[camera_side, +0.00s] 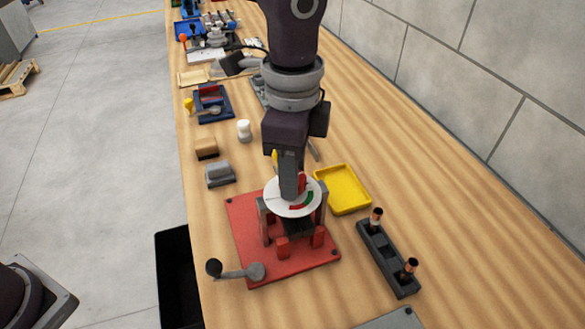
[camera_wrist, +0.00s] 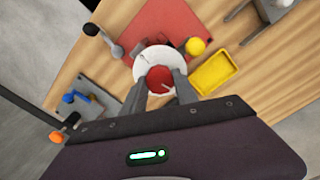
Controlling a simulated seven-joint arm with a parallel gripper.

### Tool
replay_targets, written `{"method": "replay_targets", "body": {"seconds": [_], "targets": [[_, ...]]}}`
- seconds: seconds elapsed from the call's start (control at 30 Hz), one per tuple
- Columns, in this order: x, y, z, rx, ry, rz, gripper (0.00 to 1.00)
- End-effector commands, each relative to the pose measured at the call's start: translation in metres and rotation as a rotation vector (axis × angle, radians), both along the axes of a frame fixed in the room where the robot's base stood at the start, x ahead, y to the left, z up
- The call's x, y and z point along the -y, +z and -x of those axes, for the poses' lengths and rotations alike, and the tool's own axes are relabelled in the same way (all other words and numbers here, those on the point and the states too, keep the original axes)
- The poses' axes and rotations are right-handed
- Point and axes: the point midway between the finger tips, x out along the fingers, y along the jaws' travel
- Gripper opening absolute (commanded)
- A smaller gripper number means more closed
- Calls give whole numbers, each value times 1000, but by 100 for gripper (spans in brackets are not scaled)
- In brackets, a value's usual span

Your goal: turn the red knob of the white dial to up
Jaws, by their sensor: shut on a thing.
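The white dial (camera_side: 274,204) lies on top of a stand on a red base plate (camera_side: 246,222). Its face carries a green and red arc at the right in the side view. The red knob (camera_side: 302,182) is at the dial's centre, mostly hidden behind my gripper (camera_side: 290,194). In the wrist view the red knob (camera_wrist: 160,78) sits between my two fingers (camera_wrist: 160,88), on the white dial (camera_wrist: 150,58). My gripper points straight down and is shut on the knob. Which way the knob points cannot be told.
A lever with a black ball (camera_side: 213,268) stands at the plate's front left corner. A yellow tray (camera_side: 343,190) lies right of the plate. A dark holder with two copper-topped pieces (camera_side: 388,258) stands further right. A grey block (camera_side: 219,174) is behind left.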

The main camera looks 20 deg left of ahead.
Motion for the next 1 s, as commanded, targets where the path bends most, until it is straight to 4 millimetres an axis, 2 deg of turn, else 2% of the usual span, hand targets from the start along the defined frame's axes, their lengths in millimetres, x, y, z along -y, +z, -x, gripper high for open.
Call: {"method": "replay_targets", "body": {"seconds": [1.0], "targets": [[-1,-3,1,-4,964,-9,0]]}}
